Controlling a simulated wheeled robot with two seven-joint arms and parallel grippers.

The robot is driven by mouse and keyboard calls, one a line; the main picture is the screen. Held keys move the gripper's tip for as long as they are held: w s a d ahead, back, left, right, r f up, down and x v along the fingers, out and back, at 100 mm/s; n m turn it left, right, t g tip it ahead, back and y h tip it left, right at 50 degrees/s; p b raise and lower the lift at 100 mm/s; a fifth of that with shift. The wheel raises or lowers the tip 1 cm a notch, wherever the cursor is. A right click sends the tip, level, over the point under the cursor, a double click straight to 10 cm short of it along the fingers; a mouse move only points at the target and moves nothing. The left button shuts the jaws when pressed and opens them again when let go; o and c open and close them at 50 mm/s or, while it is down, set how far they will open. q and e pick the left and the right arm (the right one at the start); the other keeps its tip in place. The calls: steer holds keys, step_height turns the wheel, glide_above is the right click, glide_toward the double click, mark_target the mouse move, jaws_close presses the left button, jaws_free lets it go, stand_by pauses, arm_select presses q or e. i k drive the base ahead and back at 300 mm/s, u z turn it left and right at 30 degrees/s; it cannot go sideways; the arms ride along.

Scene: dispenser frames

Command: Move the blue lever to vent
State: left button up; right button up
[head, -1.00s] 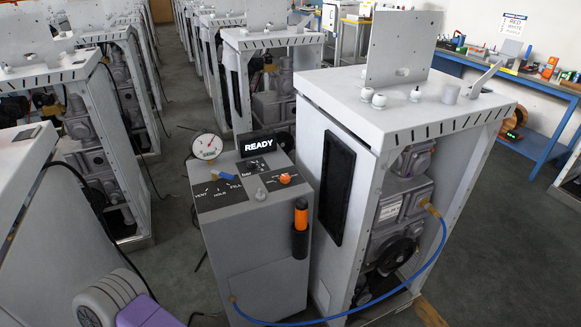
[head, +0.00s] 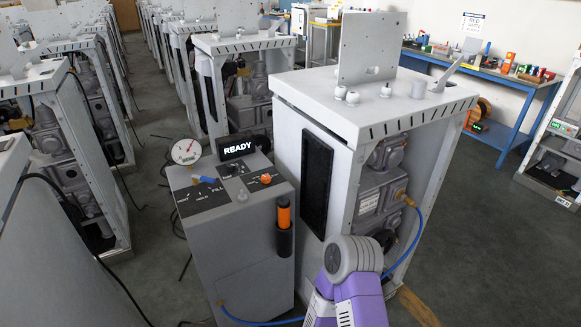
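The blue lever (head: 209,181) sits on the sloped dark panel (head: 203,197) on top of the grey cart (head: 235,245) at centre left. Labels for vent, hold and fill are printed on the panel below the lever, with vent at the left and fill at the right. I cannot tell which mark the lever points to. Neither gripper shows. Only a purple and grey link of my own arm shows at the bottom, right of the cart, and no fingers touch the lever.
A gauge (head: 186,151), a READY display (head: 235,147) and an orange knob (head: 266,178) are near the lever. An orange-handled tool (head: 284,216) sits in a holder on the cart's front. A tall white cabinet (head: 310,115) stands right of the cart. A blue hose (head: 418,235) runs between them.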

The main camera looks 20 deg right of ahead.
mark_target(195, 178)
steer(key=z, duration=0.9)
steer(key=i, duration=0.45)
